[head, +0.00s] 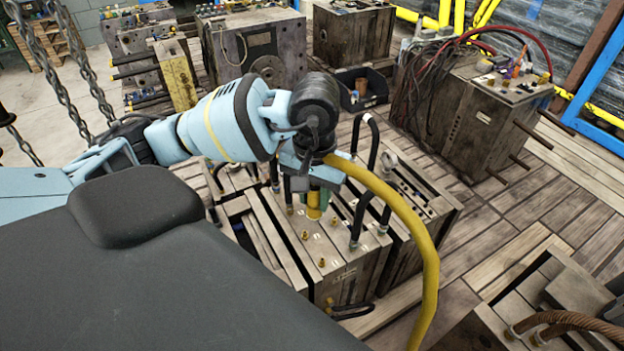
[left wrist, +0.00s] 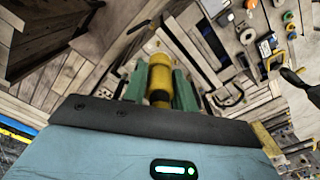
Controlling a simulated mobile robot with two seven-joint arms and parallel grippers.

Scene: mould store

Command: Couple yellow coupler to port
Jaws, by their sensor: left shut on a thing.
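The yellow coupler (left wrist: 160,76) is between the green fingers of my left gripper (left wrist: 158,85) in the left wrist view, and the gripper is shut on it. In the head view the coupler (head: 314,204) points down below my left gripper (head: 314,190), just over the top of the mould block (head: 345,262). A thick yellow hose (head: 428,255) arcs from the gripper down to the right. Several small brass ports (head: 321,262) stand on the mould's top face. I cannot tell whether the coupler touches a port. My right gripper is not in view.
Black hoses (head: 357,215) rise from the mould close to the gripper. Chains (head: 85,75) hang at the left. Other mould blocks (head: 255,50) stand behind, and one with red hoses (head: 470,115) stands at right. Wooden floor (head: 520,200) is clear at right.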

